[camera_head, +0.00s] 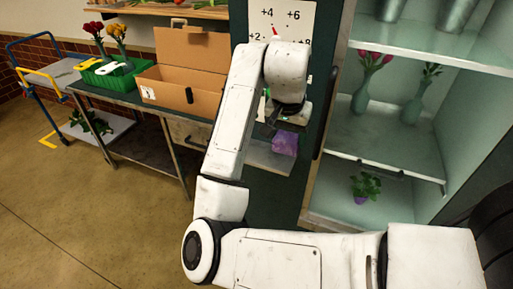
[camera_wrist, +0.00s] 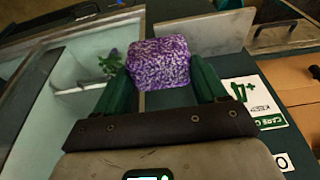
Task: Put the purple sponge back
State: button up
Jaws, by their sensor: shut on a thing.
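The purple sponge (camera_head: 285,142) is at the end of my arm in the head view, in front of the dark green panel. My gripper (camera_head: 276,124) is shut on it. In the wrist view the speckled purple sponge (camera_wrist: 159,62) sits between the two green fingers of my gripper (camera_wrist: 160,84) and sticks out past their tips. A small grey shelf (camera_head: 262,158) on the panel shows just below and behind the sponge in the head view. I cannot tell whether the sponge touches it.
An open glass-fronted cabinet (camera_head: 340,135) with vases and a potted plant (camera_head: 364,187) stands to the right. To the left, a workbench (camera_head: 130,100) holds an open cardboard box (camera_head: 180,85) and a green crate (camera_head: 115,73). A number sign (camera_head: 283,20) hangs above my gripper.

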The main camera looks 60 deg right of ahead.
jog(key=w+d+f, duration=0.2)
jog(key=w+f, duration=0.1)
jog(key=w, duration=0.1)
jog(key=w+d+f, duration=0.2)
jog(key=w+f, duration=0.1)
jog(key=w+d+f, duration=0.2)
jog(key=w+f, duration=0.1)
jog(key=w, duration=0.1)
jog(key=shift+w+d+f, duration=0.1)
jog(key=shift+w+d, duration=0.15)
jog(key=shift+w, duration=0.05)
jog(key=shift+w+d+f, duration=0.1)
jog(key=shift+f, duration=0.1)
jog(key=shift+w+f+p, duration=0.1)
jog(key=shift+f+p, duration=0.6)
jog(key=shift+f, duration=1.05)
jog(key=o, duration=1)
